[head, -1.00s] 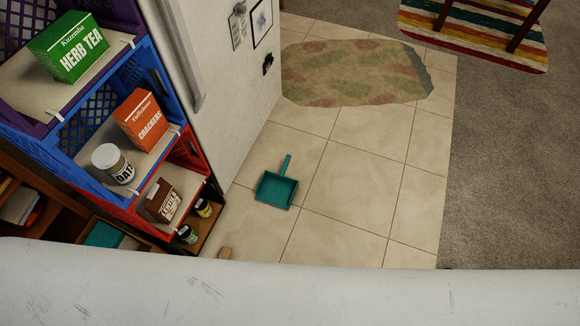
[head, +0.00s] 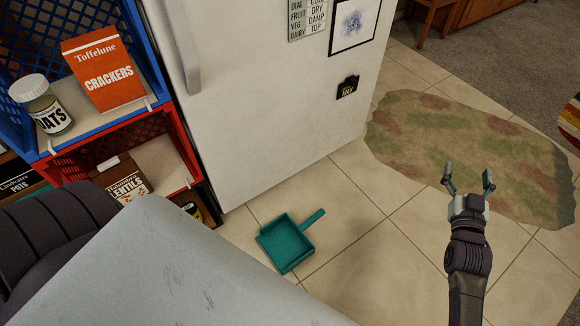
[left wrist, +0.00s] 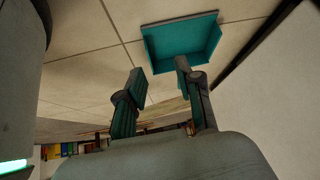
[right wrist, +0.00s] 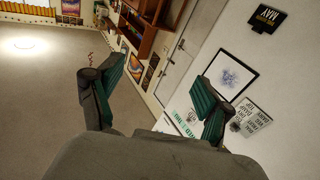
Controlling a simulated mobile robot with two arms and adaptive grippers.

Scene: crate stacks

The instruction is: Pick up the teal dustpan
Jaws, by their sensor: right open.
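The teal dustpan (head: 285,243) lies flat on the tiled floor in front of the white fridge, its handle pointing up and right in the head view. In the left wrist view the dustpan's pan (left wrist: 180,42) shows beyond the fingers; its handle cannot be made out there. My left gripper (left wrist: 160,70) is open, with its fingers apart and nothing seen held; it does not show in the head view. My right gripper (head: 467,176) is open and empty, raised over the floor to the right of the dustpan. It also shows open in the right wrist view (right wrist: 158,80).
The white fridge (head: 270,90) stands behind the dustpan. Stacked crates, a blue one (head: 140,45) and a red one (head: 175,135), stand at the left with groceries inside. A patterned mat (head: 470,145) lies at the right. The tiles around the dustpan are clear.

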